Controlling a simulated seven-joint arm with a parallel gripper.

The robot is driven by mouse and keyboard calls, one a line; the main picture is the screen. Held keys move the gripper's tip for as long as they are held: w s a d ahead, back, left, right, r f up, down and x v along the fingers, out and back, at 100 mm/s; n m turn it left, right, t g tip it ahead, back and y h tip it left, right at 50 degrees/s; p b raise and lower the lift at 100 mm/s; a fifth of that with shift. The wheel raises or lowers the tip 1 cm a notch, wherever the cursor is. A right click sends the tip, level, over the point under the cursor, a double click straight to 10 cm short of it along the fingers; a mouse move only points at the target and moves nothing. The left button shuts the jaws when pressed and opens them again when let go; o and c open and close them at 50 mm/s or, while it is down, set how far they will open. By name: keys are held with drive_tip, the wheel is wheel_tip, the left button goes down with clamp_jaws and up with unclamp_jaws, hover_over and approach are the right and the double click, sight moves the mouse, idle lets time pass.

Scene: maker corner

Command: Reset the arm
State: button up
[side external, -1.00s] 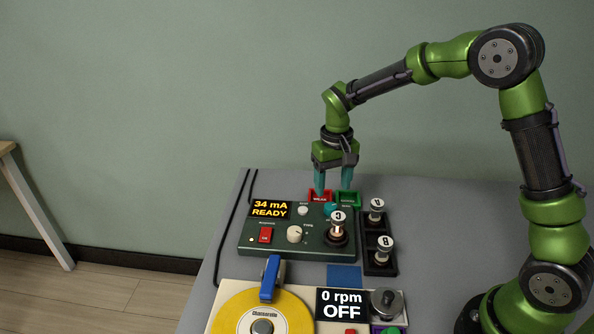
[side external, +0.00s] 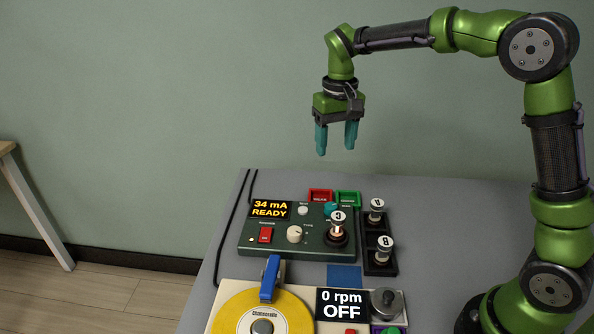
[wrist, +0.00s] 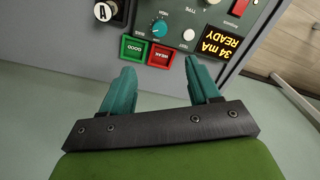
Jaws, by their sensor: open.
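My gripper (side external: 336,142) is open and empty. It hangs in the air above the back edge of the grey table (side external: 440,215), with its teal fingers pointing down. In the wrist view the two fingers (wrist: 157,85) are spread wide with nothing between them. The red tray (side external: 320,194) and the green tray (side external: 348,198) lie below the gripper and apart from it. They also show just beyond the fingers in the wrist view.
A green tester (side external: 262,238) reads 34 mA READY and holds tube C (side external: 338,218). Tubes A (side external: 376,205) and B (side external: 384,243) stand in a black rack on its right. A device with a yellow disc (side external: 235,312) reads 0 rpm OFF. Air around the gripper is clear.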

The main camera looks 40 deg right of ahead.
drive_tip(key=s+a+r+t+y, duration=0.1)
drive_tip(key=s+r+t, duration=0.1)
drive_tip(key=s, duration=0.8)
drive_tip(key=s+a+r+t+y, duration=0.1)
drive_tip(key=s+t, duration=0.4)
drive_tip(key=s, duration=0.6)
drive_tip(key=shift+a+r, duration=0.4)
drive_tip(key=shift+r, duration=0.1)
